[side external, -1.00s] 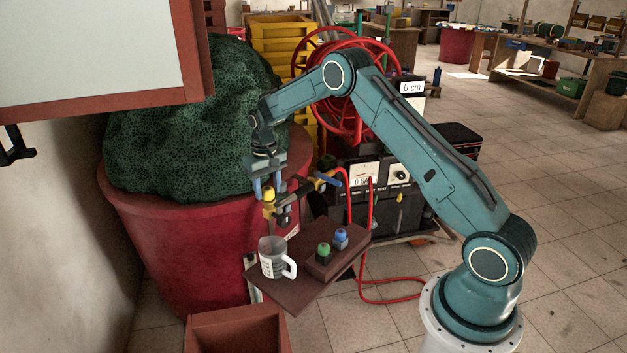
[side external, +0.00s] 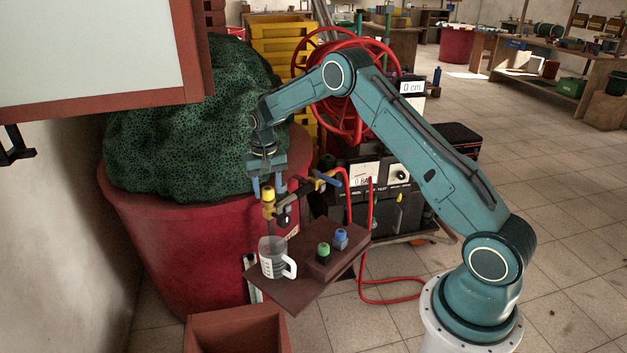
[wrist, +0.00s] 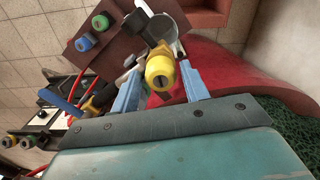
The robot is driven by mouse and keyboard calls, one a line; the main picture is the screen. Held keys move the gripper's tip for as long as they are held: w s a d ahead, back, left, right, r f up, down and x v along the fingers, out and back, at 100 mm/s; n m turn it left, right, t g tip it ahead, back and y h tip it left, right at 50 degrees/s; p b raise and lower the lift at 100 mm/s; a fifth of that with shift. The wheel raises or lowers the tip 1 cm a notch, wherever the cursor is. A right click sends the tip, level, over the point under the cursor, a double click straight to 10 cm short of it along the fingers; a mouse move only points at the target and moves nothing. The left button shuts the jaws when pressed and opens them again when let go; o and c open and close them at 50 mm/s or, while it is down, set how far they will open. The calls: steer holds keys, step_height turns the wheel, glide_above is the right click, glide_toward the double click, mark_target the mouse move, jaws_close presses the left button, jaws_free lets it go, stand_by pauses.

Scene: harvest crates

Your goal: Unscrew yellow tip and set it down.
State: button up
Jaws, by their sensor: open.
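In the wrist view the yellow tip (wrist: 160,70) lies between the two blue fingers. My gripper (side external: 268,188) is open and points down, with a finger on either side of the tip.
A brown stand (side external: 300,294) holds a measuring jug (side external: 272,258), a green tip (side external: 323,249) and a blue tip (side external: 340,236). A blue-handled valve (side external: 325,181) and red hose are close by on the right. An empty-looking brown crate (side external: 236,318) is below.

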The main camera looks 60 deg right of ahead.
steer(key=shift+m, duration=0.5)
steer(key=shift+m, duration=0.7)
steer(key=c, duration=0.5)
steer(key=shift+c, duration=0.2)
steer(key=shift+n, duration=0.3)
steer(key=shift+n, duration=0.9)
steer(key=shift+n, duration=0.5)
